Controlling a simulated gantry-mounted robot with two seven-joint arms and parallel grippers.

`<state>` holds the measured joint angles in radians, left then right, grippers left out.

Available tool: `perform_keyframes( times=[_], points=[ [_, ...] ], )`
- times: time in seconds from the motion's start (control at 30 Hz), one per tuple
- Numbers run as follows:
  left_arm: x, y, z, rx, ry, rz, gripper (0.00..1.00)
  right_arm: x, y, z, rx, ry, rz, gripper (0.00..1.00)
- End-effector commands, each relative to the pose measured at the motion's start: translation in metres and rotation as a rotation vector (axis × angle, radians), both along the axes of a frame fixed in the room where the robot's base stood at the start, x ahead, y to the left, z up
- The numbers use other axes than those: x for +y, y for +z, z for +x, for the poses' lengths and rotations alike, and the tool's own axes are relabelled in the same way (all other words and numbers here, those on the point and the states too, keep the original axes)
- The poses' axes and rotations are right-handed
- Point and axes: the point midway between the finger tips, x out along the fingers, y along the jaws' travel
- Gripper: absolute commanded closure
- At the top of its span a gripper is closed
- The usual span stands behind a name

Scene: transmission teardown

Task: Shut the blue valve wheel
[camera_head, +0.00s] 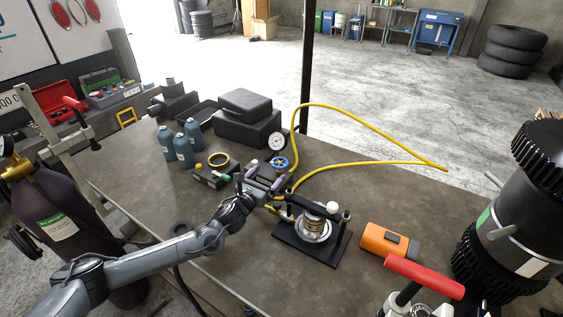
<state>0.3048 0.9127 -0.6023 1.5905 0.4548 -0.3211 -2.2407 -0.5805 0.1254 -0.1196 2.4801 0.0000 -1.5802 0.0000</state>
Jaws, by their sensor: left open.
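The blue valve wheel (279,163) sits on the workbench, just below a round white gauge (277,143) and beside the yellow hose. My left arm reaches in from the lower left. Its gripper (272,183) is open, just in front of and below the wheel in the picture. I cannot tell whether a finger touches the wheel; they look slightly apart. The gripper hides what lies directly under it, including part of the valve's base. My right gripper is not in view.
A yellow hose (365,163) loops across the bench's back edge. Blue bottles (184,147) and black cases (247,130) stand behind left.

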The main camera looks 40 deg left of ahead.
Motion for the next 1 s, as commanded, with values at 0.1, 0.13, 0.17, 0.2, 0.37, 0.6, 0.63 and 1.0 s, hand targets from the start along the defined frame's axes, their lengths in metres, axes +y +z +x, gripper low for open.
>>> perform_keyframes(
  times=[0.1, 0.13, 0.17, 0.2, 0.37, 0.6, 0.63, 1.0],
  points=[
    [0.002, 0.0, 0.015, -0.001, 0.001, -0.002, 0.07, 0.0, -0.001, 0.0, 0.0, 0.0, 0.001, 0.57],
    [0.002, 0.001, 0.02, -0.002, 0.0, -0.003, 0.07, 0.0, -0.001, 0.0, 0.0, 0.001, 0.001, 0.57],
    [0.003, 0.0, 0.024, -0.001, 0.0, -0.003, 0.07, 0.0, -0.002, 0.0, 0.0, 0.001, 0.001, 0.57],
    [0.004, 0.0, 0.031, -0.002, 0.001, -0.003, 0.07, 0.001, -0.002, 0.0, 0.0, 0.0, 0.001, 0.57],
    [0.008, -0.001, 0.057, -0.001, 0.0, -0.004, 0.07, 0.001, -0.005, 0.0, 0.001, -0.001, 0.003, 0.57],
    [0.012, -0.001, 0.086, 0.0, -0.001, -0.003, 0.07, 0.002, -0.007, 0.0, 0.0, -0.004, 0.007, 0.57],
    [0.013, -0.001, 0.088, 0.0, -0.001, -0.003, 0.07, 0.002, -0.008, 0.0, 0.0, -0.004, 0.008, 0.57],
    [0.014, 0.0, 0.099, 0.0, -0.003, -0.003, 0.07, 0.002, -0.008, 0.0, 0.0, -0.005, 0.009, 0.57]
  ],
)
